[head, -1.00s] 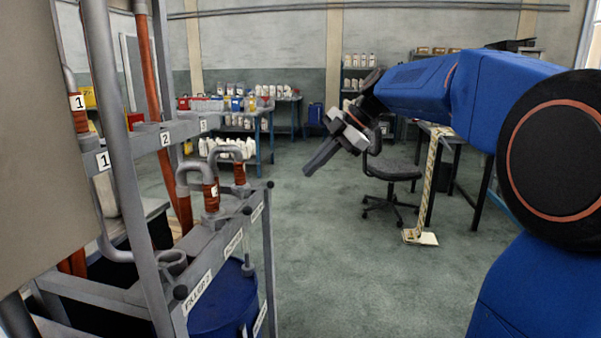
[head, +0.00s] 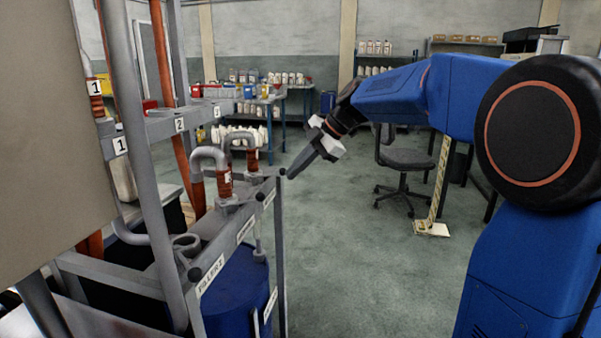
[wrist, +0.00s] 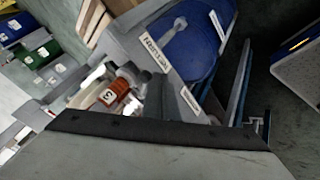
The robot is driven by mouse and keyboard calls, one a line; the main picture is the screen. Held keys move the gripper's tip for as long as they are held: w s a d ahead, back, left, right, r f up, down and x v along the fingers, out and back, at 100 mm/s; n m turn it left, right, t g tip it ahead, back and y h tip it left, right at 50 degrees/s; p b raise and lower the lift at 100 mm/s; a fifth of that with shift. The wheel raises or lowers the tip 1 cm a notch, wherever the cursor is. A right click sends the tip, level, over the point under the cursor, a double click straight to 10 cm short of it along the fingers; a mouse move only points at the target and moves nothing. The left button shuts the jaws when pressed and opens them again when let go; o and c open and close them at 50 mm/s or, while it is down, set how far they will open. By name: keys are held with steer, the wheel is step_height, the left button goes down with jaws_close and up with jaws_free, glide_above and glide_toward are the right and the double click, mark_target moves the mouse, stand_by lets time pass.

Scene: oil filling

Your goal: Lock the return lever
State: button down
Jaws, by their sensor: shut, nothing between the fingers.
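My gripper (head: 292,174) is shut and empty, pointing down and left. In the head view its tip overlaps or nearly meets the black knob (head: 283,172) at the far end of the filling rack's front rail; I cannot tell whether they touch. More black knobs stand along this rail, one mid-rail (head: 260,196) and one at the near end (head: 195,274). White label plates (head: 210,275) sit on the rail, too small to read surely. I cannot tell which knob belongs to the return lever. The wrist view shows the grey fingers (wrist: 174,97) close to the rack.
A blue drum (head: 235,295) stands under the rail. Bent grey pipes with orange sleeves (head: 224,182) rise behind it. A grey panel (head: 45,150) fills the left. An office chair (head: 405,158) stands to the right. Open floor (head: 350,260) lies between.

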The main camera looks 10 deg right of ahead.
steer(key=shift+w, duration=0.1)
stand_by(0.3)
steer(key=shift+w+r+n+g, duration=0.2)
steer(key=shift+w+n+g, duration=0.2)
steer(key=shift+w+n, duration=0.4)
steer(key=shift+w, duration=0.1)
